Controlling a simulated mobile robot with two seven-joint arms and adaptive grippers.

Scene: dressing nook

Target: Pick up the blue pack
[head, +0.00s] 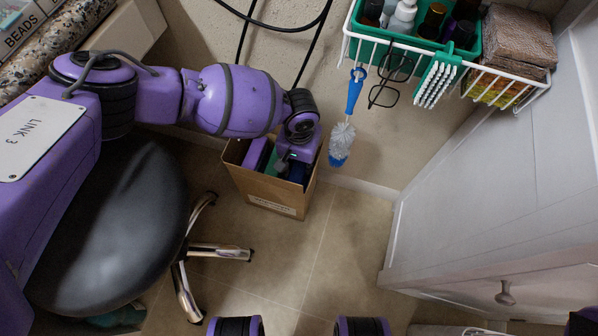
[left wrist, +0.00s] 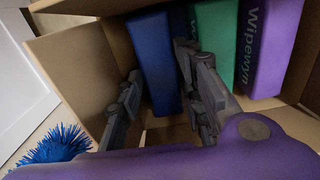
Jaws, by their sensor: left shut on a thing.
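The blue pack (left wrist: 157,65) stands upright in an open cardboard box (head: 272,196), at the left end of a row. In the head view only a dark blue bit of it (head: 298,172) shows under my left wrist. My left gripper (left wrist: 160,100) reaches down into the box, one finger on each side of the blue pack, shut on it. The pack is still inside the box. My right gripper is not in view.
A green pack (left wrist: 215,45) and a purple pack (left wrist: 268,45) stand beside the blue one. A blue-and-white brush (head: 341,138) hangs close right of the box. A black stool (head: 110,225) is at left, a white cabinet (head: 490,220) at right. Floor in front is clear.

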